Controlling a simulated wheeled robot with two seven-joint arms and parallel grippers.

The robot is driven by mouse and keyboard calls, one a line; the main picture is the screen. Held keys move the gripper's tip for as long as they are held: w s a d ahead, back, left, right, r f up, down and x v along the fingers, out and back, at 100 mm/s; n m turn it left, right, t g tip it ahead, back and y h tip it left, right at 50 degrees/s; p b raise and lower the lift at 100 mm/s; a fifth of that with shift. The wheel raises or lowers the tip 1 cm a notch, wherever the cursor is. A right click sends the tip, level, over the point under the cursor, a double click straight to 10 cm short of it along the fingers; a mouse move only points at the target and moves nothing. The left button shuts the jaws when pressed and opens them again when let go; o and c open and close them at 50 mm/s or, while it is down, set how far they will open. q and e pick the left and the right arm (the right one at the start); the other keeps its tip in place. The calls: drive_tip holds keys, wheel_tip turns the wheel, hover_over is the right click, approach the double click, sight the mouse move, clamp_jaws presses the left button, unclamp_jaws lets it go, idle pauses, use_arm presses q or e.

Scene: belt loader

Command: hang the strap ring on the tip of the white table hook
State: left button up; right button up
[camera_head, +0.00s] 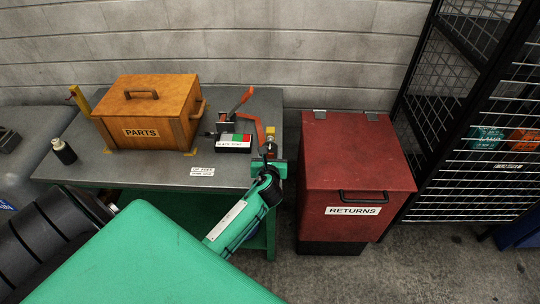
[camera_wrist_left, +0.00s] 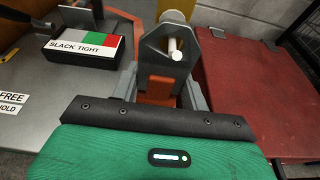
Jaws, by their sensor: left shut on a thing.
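My left gripper (camera_head: 270,163) is at the right edge of the grey table (camera_head: 100,172). In the left wrist view its fingers (camera_wrist_left: 160,92) are shut on the orange strap end just below the grey metal strap ring (camera_wrist_left: 146,60). The ring stands up from the fingers, with its opening facing the camera. The white hook (camera_wrist_left: 173,46) shows inside that opening, its rounded end toward the camera; I cannot tell how far it passes through. In the head view the gripper hides the ring and hook. My right gripper is not in view.
A wooden PARTS box (camera_head: 157,98) and a SLACK TIGHT indicator block (camera_head: 234,143) stand on the table; an orange-handled lever (camera_head: 243,98) is behind the block. A red RETURNS bin (camera_head: 352,160) stands close on the right. A black wire cage (camera_head: 470,120) is beyond it.

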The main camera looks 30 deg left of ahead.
use_arm(q)
drive_tip(key=o, duration=1)
drive_tip(key=v, duration=1.4)
drive_tip(key=s+d+f+n+g+h, duration=0.1)
drive_tip(key=s+f+n+g+h, duration=0.2)
drive_tip(key=f, duration=0.9)
drive_tip(key=s+d+f+n+g+h, duration=0.15)
drive_tip(key=s+f+n, duration=0.25)
drive_tip(key=f, duration=0.7)
drive_tip(key=s+d+f+n+g+h, duration=0.1)
drive_tip(key=s+d+f+n+g, duration=0.2)
drive_tip(key=f, duration=0.9)
drive_tip(key=s+f+n+g, duration=0.1)
drive_tip(key=s+f+n, duration=0.4)
drive_tip(key=s, duration=0.5)
drive_tip(key=s+f+n+g+h, duration=0.1)
drive_tip(key=s+f+n, duration=0.5)
drive_tip(key=s, duration=0.5)
drive_tip(key=s+a+f+n+g+h, duration=0.1)
drive_tip(key=s+f+n+g, duration=0.1)
drive_tip(key=s+f+n, duration=0.4)
drive_tip(key=s+f, duration=0.2)
drive_tip(key=s, duration=0.2)
drive_tip(key=shift+s+f, duration=0.25)
drive_tip(key=shift+a, duration=0.1)
